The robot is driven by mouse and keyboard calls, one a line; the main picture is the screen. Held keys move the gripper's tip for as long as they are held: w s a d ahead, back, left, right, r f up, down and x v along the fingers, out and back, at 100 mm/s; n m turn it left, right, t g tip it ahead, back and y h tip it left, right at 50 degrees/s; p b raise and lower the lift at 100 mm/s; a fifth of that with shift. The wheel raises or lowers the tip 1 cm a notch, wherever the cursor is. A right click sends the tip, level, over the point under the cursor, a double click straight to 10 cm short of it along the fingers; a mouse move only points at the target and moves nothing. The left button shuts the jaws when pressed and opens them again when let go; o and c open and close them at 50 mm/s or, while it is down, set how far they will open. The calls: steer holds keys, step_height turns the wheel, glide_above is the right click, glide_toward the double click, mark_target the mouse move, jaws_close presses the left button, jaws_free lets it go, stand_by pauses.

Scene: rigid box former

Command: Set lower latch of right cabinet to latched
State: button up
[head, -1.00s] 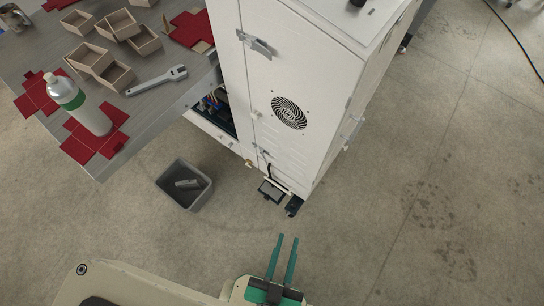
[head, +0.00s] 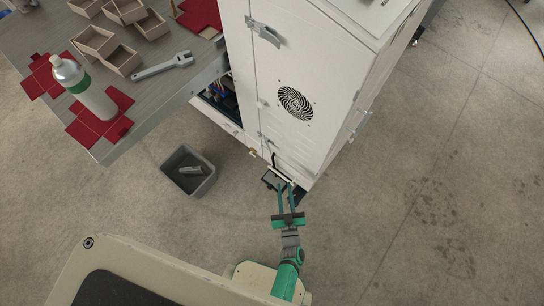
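The white cabinet (head: 318,70) stands right of the table, with a round fan vent on its front. A metal upper latch (head: 263,33) sits near the top of the left door edge and sticks out at an angle. A smaller lower latch (head: 265,138) sits low on the same edge; its lever position is too small to tell.
A grey bin (head: 188,172) stands on the floor left of the cabinet. The table (head: 160,98) holds a bottle (head: 85,88), a wrench (head: 163,66), wooden boxes (head: 120,58) and red flat blanks. A handle (head: 360,124) sticks out from the cabinet's right side. Floor at right is clear.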

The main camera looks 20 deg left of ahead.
steer(key=w+a+f+g+y, duration=0.1)
steer(key=w+a+f+y, duration=0.1)
steer(key=w+a, duration=0.8)
steer(key=w+f, duration=0.1)
steer(key=w, duration=0.2)
steer(key=shift+w+a+n, duration=0.15)
steer(key=shift+w+n, duration=0.15)
steer(key=shift+n, duration=0.1)
steer(key=shift+f, duration=0.1)
jaws_close()
